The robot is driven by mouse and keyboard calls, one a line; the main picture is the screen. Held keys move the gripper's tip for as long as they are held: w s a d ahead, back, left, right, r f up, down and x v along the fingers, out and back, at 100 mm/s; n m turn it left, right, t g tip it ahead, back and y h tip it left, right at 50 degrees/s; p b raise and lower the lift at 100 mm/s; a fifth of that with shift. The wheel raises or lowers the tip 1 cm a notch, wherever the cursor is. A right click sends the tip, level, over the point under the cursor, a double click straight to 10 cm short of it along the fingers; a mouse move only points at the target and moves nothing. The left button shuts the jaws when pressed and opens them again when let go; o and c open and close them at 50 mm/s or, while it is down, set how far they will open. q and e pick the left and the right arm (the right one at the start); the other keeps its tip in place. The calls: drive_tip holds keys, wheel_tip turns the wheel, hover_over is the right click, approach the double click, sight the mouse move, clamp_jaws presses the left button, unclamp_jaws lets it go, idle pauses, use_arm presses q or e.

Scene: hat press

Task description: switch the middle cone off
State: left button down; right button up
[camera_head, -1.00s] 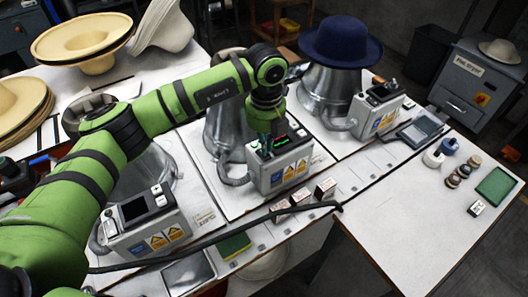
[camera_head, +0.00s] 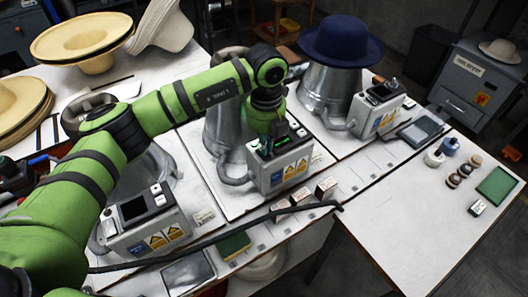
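The middle cone (camera_head: 216,133) is a metal cone standing behind my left arm, partly hidden by it. Its control box (camera_head: 285,168) stands in front of it on the table, grey with blue and yellow labels and joined to the cone by a hose. My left gripper (camera_head: 266,144) points down at the top panel of this box, at or just above it. Its fingers are small and partly hidden, so I cannot tell whether they are open or touching a switch. My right gripper is not in view.
The right cone (camera_head: 323,95) bears a blue hat (camera_head: 341,42), with its own control box (camera_head: 377,109) beside it. The left control box (camera_head: 146,222) stands under my arm. A black cable (camera_head: 240,231) crosses the table front. Straw hats (camera_head: 84,42) lie at back left.

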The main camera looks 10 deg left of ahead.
use_arm(q)
drive_tip(key=shift+f+b, duration=0.8)
drive_tip(key=shift+f, duration=0.25)
drive_tip(key=shift+s, duration=0.1)
idle(0.3)
drive_tip(key=shift+r+p, duration=0.55)
drive_tip(key=shift+r, duration=0.3)
drive_tip(key=shift+r+p, duration=1.35)
drive_tip(key=shift+r, duration=1.35)
drive_tip(key=shift+f, duration=0.1)
